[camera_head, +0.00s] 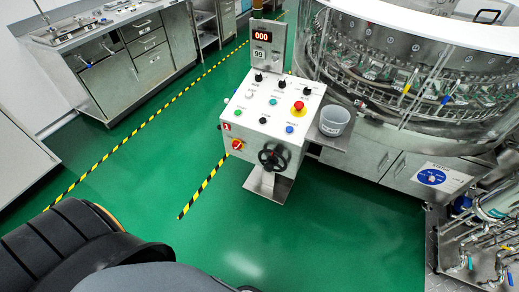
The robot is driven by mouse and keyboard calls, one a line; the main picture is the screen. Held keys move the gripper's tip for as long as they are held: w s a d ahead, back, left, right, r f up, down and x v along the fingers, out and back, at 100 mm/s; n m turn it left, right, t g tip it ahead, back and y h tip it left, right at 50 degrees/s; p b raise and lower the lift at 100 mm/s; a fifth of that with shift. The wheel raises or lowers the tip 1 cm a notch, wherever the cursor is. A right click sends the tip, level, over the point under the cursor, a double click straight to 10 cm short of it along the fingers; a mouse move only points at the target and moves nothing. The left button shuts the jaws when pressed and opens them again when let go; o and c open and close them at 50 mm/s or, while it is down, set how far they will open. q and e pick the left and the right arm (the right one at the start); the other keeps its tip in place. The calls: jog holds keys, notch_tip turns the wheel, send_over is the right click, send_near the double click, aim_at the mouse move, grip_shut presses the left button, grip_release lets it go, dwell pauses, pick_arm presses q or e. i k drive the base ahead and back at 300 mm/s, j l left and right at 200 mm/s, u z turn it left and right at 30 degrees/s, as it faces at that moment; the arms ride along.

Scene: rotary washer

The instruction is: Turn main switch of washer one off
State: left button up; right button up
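A white control console (270,112) stands on a pedestal in the middle of the view. On its front face, at the left, is a small red rotary switch on a yellow plate (237,145), which looks like a main switch. Its exact knob angle is too small to tell. A black handwheel (273,156) sits to the right of the switch. The round steel rotary washer (420,75) stands behind and to the right of the console. Neither of my grippers shows in the view.
The console top has a red emergency button (298,106) and several knobs; a display post (267,48) rises behind. A grey bucket (334,120) sits on a right side shelf. Pipes and valves (490,235) stand lower right. Green floor (310,235) before the console is clear.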

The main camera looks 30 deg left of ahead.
aim_at(236, 145)
jog(key=j+u, duration=0.1)
jog(key=j, duration=0.5)
jog(key=i+j, duration=0.1)
jog(key=j, duration=0.55)
jog(key=j+u, duration=0.15)
jog(key=j, duration=0.45)
jog(key=i, duration=0.05)
